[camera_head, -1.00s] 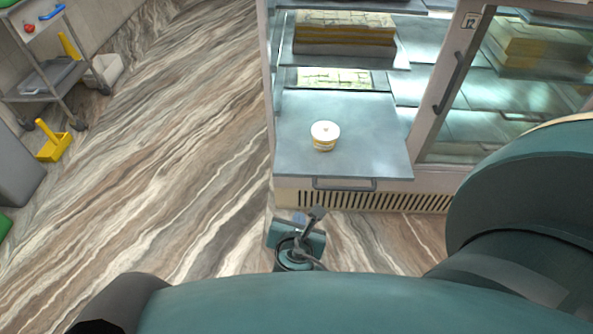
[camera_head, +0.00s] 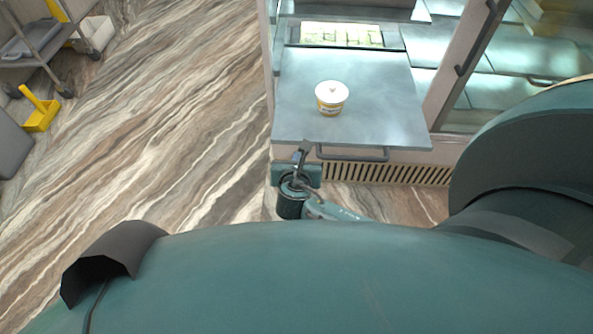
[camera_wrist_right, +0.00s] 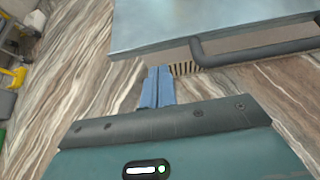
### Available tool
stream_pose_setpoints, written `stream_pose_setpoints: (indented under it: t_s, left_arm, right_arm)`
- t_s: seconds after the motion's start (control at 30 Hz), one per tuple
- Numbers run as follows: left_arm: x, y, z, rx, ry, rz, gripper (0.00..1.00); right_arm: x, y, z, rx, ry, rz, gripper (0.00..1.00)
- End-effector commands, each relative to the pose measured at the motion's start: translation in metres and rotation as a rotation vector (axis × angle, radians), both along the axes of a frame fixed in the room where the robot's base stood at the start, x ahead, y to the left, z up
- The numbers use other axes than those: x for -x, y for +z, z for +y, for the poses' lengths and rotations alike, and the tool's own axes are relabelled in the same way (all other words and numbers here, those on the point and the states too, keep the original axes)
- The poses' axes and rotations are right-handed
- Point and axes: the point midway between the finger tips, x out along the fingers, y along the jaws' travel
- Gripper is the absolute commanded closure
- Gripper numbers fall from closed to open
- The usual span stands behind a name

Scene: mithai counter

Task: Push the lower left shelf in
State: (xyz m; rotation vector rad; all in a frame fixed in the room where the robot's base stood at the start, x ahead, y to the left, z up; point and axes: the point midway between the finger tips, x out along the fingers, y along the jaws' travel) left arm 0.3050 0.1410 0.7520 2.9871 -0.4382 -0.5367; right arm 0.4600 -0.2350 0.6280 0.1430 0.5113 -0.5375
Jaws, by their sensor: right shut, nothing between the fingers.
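The lower left shelf (camera_head: 375,105) is a grey slab pulled out of the display case toward me. A dark bar handle (camera_head: 352,153) runs along its front edge. A small white and yellow tub (camera_head: 331,97) stands upright on it. My right gripper (camera_head: 304,150) is in front of the shelf's left front corner, just left of the handle. In the right wrist view the blue fingers (camera_wrist_right: 157,88) are together and empty, near the shelf front (camera_wrist_right: 200,30) and left of the handle (camera_wrist_right: 255,50). I cannot tell whether they touch the shelf. My left gripper is not in view.
The case's glass door with a handle (camera_head: 475,42) is right of the shelf. A vent grille (camera_head: 390,173) lies below it. A metal cart (camera_head: 35,45) and a yellow dustpan (camera_head: 40,110) stand at the far left. The striped floor between is clear.

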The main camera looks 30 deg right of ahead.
Motion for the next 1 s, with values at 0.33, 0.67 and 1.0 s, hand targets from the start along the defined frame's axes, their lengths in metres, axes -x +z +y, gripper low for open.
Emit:
stream_pose_setpoints:
  t_s: [0.33,0.67,1.0]
  left_arm:
    - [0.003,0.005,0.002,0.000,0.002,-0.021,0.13]
    - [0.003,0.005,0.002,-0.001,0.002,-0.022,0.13]
    - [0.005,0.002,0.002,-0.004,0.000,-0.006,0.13]
  right_arm:
    - [-0.030,0.002,-0.018,0.000,0.000,-0.001,1.00]
    - [-0.030,0.002,-0.019,0.000,0.001,-0.001,1.00]
    - [-0.053,0.004,-0.033,0.002,-0.002,-0.003,1.00]
